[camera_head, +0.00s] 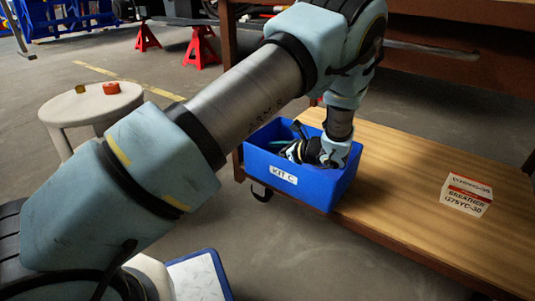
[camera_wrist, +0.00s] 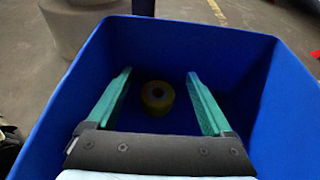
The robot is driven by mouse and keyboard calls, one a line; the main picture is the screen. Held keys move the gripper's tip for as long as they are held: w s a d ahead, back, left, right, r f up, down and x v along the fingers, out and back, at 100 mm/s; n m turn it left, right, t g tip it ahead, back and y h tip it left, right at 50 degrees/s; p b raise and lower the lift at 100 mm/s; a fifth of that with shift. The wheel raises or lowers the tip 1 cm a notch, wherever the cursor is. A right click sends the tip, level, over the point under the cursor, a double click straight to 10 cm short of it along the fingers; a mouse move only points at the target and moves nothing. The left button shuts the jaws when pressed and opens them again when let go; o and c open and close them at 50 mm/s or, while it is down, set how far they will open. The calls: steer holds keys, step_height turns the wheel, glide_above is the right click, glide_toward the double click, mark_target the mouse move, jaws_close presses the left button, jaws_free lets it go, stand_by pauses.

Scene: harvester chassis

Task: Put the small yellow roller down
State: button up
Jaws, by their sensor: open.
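The small yellow roller (camera_wrist: 157,97) lies on the floor of the blue bin in the wrist view, between and beyond my two green fingers. It looks dim yellow with a darker centre. My gripper (camera_wrist: 158,88) is open and reaches down into the bin, with a gap between each finger and the roller. In the head view the blue bin (camera_head: 327,188), labelled KIT C, stands at the left end of the wooden bench. My gripper (camera_head: 291,146) is partly inside it there, and the roller is hidden by the bin wall.
The wooden bench top (camera_head: 410,190) is mostly clear right of the bin. A white and orange breather box (camera_head: 466,195) stands on it. A round pale stool (camera_head: 75,108) at the left holds a small yellow piece (camera_head: 81,89) and an orange-red piece (camera_head: 111,88).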

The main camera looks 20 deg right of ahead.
steer(key=p+v, duration=0.4)
steer(key=v, duration=0.7)
steer(key=shift+s, duration=0.3)
